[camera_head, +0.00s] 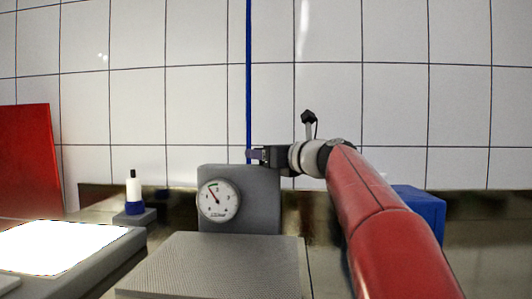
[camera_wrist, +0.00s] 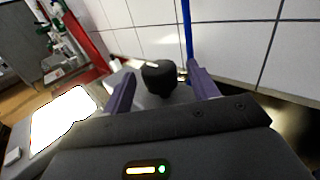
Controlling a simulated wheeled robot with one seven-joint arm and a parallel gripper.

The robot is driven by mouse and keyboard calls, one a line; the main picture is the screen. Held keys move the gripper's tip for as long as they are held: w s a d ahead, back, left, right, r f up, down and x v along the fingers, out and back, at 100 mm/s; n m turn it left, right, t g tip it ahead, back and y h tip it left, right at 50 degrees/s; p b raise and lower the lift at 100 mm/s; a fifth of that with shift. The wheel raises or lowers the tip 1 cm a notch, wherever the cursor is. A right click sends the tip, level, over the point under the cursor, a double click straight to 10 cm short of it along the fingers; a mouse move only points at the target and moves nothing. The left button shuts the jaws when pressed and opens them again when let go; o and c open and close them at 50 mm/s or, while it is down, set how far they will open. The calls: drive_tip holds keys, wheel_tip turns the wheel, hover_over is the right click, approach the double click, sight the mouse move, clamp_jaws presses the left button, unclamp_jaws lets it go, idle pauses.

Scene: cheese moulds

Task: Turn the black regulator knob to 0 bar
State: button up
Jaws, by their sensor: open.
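The black regulator knob (camera_wrist: 158,77) has a pale mark on its top and shows between the two fingers of my gripper (camera_wrist: 161,76) in the wrist view. The fingers are open, with a visible gap on either side of the knob. In the head view my gripper (camera_head: 251,155) is just above the grey regulator block (camera_head: 255,190); I cannot make out the knob there. A round white gauge (camera_head: 219,201) is on the block's front, its needle pointing up and left. Its figures are too small to read.
A grey textured platform (camera_head: 215,268) stands in front of the block. A bright white panel (camera_head: 60,248) and a white bottle with a blue base (camera_head: 134,190) are at left. A blue pipe (camera_head: 249,80) runs down the tiled wall. A blue box (camera_head: 425,210) is behind my arm.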

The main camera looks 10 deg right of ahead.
drive_tip(key=shift+w, duration=0.1)
drive_tip(key=c, duration=1)
drive_tip(key=n+g+y+p, duration=0.1)
drive_tip(key=n+y+p, duration=0.1)
drive_tip(key=y+p, duration=0.1)
drive_tip(key=shift+w+d+r+g, duration=0.15)
drive_tip(key=shift+w+r+g, duration=0.05)
drive_tip(key=shift+g, duration=0.2)
drive_tip(key=shift+f+n+g+y+p, duration=0.2)
drive_tip(key=shift+n+g+y+p, duration=0.2)
drive_tip(key=shift+n+y+p, duration=0.15)
drive_tip(key=o, duration=1)
drive_tip(key=shift+s, duration=0.1)
